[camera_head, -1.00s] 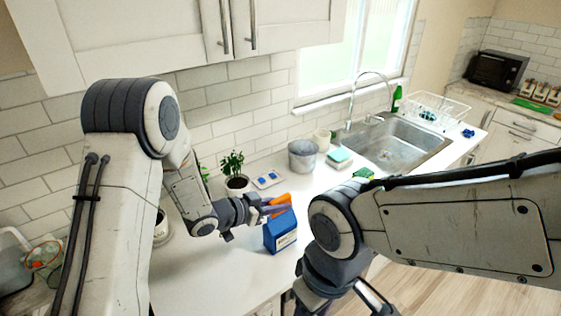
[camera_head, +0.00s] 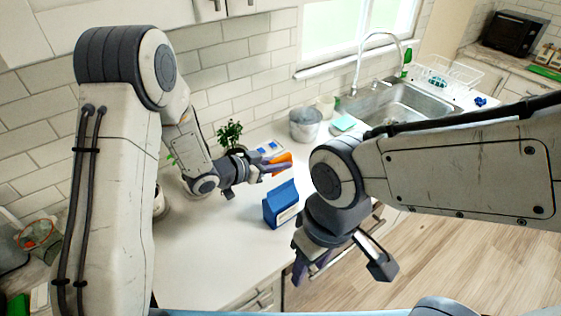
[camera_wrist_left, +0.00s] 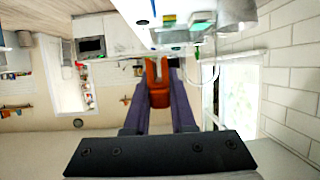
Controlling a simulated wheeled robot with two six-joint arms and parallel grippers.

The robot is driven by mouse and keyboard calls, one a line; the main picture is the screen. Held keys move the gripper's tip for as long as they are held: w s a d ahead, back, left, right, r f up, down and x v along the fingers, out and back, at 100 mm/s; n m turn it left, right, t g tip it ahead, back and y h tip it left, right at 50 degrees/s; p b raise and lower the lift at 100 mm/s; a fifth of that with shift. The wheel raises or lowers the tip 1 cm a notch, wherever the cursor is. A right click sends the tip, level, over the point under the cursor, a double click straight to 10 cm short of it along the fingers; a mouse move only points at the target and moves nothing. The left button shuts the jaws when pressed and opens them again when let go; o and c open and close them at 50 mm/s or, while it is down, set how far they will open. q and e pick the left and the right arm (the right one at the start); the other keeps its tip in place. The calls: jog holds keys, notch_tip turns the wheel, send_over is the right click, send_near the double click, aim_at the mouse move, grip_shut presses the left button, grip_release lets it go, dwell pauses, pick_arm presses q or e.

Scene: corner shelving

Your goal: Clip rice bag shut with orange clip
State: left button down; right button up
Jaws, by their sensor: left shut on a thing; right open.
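The orange clip (camera_head: 280,161) is held between the fingers of my left gripper (camera_head: 268,168), which is shut on it. The clip also shows between the fingertips in the left wrist view (camera_wrist_left: 158,88). The blue rice bag (camera_head: 281,206) stands upright on the white counter, with a pale label on its front. My left gripper is above the bag and a little behind it in the head view, apart from it. My right gripper (camera_head: 336,274) is open and empty, in front of the counter's edge, to the right of and lower than the bag.
A potted plant (camera_head: 230,134), a blue-and-white item (camera_head: 270,148) and a grey bucket (camera_head: 305,123) stand along the tiled wall. The sink (camera_head: 402,103) and dish rack (camera_head: 447,75) lie at the back right. The counter's front left (camera_head: 200,260) is clear.

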pick_arm(q)
jog(key=shift+f+b, duration=1.95)
jog(key=shift+f, duration=0.7)
jog(key=shift+f, duration=0.15)
jog(key=shift+f+b, duration=0.35)
jog(key=shift+b, duration=0.1)
jog(key=shift+f+b, duration=0.9)
jog(key=shift+f, duration=0.15)
jog(key=c, duration=0.7)
grip_release()
